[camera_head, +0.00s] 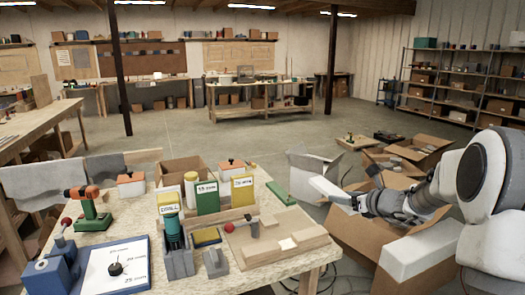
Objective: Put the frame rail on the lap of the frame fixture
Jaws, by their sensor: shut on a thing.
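The frame fixture (262,256) appears to be the light wooden board with raised wooden blocks near the table's front right. A red-knobbed clamp lever stands on its left side, and a small pale square patch (288,244) shows between its blocks. My gripper (352,201) is to the right of the table, above an open cardboard box. It is shut on a pale, flat bar (328,188), which looks like the frame rail. The bar points left toward the table, apart from the fixture. My fingertips are small and partly hidden by the bar.
Green, white and yellow containers (207,196) stand behind the fixture. A blue-grey holder (178,260) is left of it. Open cardboard boxes (350,236) crowd the floor at right.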

